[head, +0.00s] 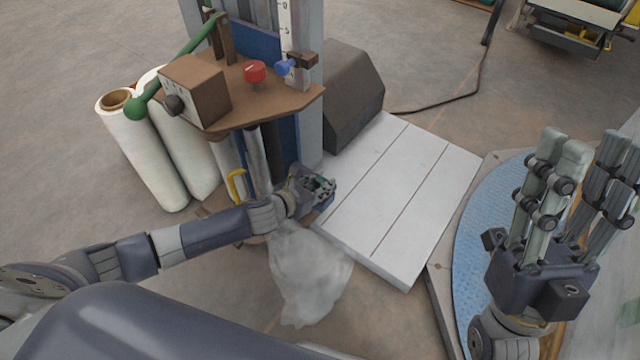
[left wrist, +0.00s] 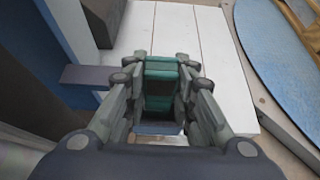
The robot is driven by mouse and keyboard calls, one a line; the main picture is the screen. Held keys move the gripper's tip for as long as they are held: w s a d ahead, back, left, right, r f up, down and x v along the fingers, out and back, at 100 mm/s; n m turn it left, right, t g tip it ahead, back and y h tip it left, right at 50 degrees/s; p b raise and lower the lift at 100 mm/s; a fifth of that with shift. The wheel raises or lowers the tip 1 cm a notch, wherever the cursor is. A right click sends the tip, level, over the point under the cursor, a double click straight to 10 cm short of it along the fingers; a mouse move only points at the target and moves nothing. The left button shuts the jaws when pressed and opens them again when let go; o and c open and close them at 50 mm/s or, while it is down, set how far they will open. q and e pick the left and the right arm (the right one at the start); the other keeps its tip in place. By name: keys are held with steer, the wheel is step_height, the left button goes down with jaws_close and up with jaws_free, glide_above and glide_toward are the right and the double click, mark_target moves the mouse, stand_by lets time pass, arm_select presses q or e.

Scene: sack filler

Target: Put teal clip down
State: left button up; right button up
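The teal clip (left wrist: 161,70) sits between the fingertips of my left gripper (left wrist: 162,78) in the left wrist view, with a finger against each side. In the head view my left gripper (head: 320,187) is beside the machine post, at the left edge of the white slatted platform (head: 395,195); the clip is mostly hidden there by the fingers. The platform lies beyond the clip in the left wrist view. My right gripper (head: 580,155) is open and empty at the right, fingers pointing up.
A translucent sack (head: 305,275) is below my left gripper. The filler's brown shelf (head: 285,105) carries a box, a red knob and levers. White rolls (head: 145,150) stand left. A blue round plate (head: 480,230) is right of the platform, whose top is clear.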

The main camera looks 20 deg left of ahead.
arm_select(q)
steer(key=o, duration=0.4)
steer(key=shift+c, duration=0.2)
